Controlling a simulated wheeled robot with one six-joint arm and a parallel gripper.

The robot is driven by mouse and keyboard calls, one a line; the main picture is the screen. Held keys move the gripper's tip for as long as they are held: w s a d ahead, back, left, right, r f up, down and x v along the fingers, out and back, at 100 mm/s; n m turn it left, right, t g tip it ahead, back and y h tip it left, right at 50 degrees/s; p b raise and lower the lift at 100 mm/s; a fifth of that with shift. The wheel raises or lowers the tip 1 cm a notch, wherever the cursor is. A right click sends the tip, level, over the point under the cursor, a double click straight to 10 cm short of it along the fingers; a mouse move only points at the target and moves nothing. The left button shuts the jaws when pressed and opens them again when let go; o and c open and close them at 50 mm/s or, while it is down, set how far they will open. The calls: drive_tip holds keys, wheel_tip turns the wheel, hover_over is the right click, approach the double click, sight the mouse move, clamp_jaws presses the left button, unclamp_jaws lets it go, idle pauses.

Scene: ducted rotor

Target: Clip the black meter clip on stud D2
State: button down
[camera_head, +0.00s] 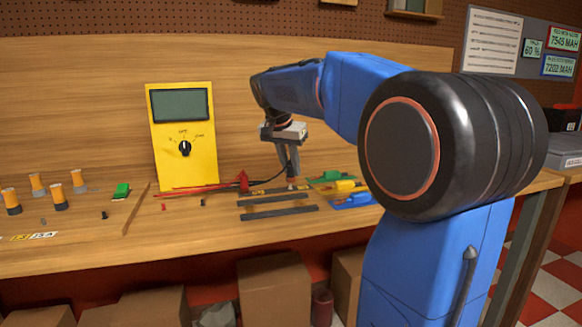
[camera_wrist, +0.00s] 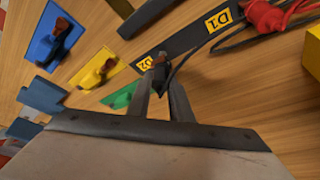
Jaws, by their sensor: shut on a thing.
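My gripper (camera_head: 291,182) points down over the labelled dark strip (camera_head: 268,190). In the wrist view my gripper (camera_wrist: 162,92) is shut on the black meter clip (camera_wrist: 161,72), which has a black lead running up and right. The clip's tip is right beside the yellow D2 label (camera_wrist: 146,63) on the strip. Stud D2 is hidden by the clip and fingers, so I cannot tell whether they touch. The red clip (camera_wrist: 268,17) is by the D1 label (camera_wrist: 219,18); it also shows in the head view (camera_head: 243,181).
The yellow meter (camera_head: 182,135) stands behind the strip. Green (camera_head: 323,177), yellow (camera_head: 346,185) and blue (camera_head: 350,201) pieces lie close to the right of my gripper. Another dark strip (camera_head: 278,213) lies in front. Bare bench is left of it.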

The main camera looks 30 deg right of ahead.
drive_tip(key=shift+f, duration=1.05)
drive_tip(key=c, duration=1.5)
unclamp_jaws()
drive_tip(key=v, duration=1.7)
drive_tip(key=shift+s+a+r, duration=0.15)
